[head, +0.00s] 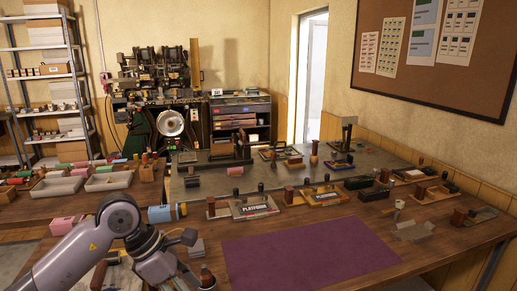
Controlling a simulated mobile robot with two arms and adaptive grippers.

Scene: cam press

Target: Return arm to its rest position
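My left arm comes in from the lower left, bends at a grey elbow joint and reaches down toward the front edge of the wooden table (440,250). My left gripper (190,272) is low near the bottom of the head view, left of the purple mat (305,252). Its fingers are small and dark here, and I cannot tell whether they are open. A small brown-topped item (207,275) shows right beside the gripper; whether it is touched or held is unclear. My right arm and gripper are not in view.
The purple mat is bare. Behind it stand a "PLATFORM" plate (254,207) and several handled stamps. Metal brackets (411,230) stand at the right. Trays (57,187) are at the left.

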